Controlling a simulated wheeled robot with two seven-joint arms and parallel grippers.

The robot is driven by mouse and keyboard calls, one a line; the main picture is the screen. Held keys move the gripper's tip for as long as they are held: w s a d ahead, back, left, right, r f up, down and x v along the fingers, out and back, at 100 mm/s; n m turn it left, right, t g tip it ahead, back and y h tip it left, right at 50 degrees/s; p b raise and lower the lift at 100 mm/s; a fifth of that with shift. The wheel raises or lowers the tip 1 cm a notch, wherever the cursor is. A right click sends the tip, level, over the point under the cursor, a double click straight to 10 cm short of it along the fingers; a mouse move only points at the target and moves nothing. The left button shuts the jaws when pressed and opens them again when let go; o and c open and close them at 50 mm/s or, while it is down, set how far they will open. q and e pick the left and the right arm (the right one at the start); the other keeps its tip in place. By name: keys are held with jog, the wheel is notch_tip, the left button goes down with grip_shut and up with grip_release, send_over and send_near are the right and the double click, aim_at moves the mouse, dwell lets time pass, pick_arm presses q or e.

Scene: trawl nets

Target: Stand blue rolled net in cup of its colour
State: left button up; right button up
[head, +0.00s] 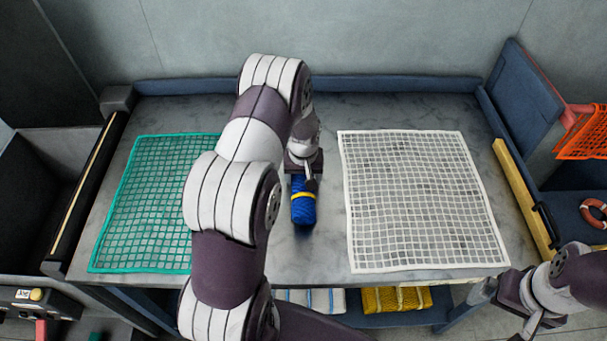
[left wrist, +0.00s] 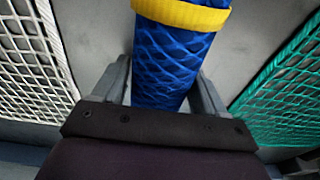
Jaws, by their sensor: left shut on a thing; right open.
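The blue rolled net (head: 303,211), with a yellow band around it, is over the middle of the table between two flat nets. My left gripper (head: 304,180) is shut on it, and the left wrist view shows the blue net (left wrist: 172,65) between the two fingers (left wrist: 160,88). Its long side points towards the front edge of the table. I cannot tell whether it touches the table top. My right gripper (head: 489,291) is open at the lower right, off the table's front corner. No blue cup shows in either view; my left arm hides part of the table.
A green flat net (head: 150,200) lies on the left of the table (head: 320,255), a white one (head: 420,200) on the right. White (head: 312,300) and yellow (head: 397,299) bundles sit below the front edge. A raised ledge (head: 400,88) runs along the back.

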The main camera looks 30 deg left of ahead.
pick_arm(q)
jog(key=o, duration=1.6)
jog(key=shift+f, duration=0.1)
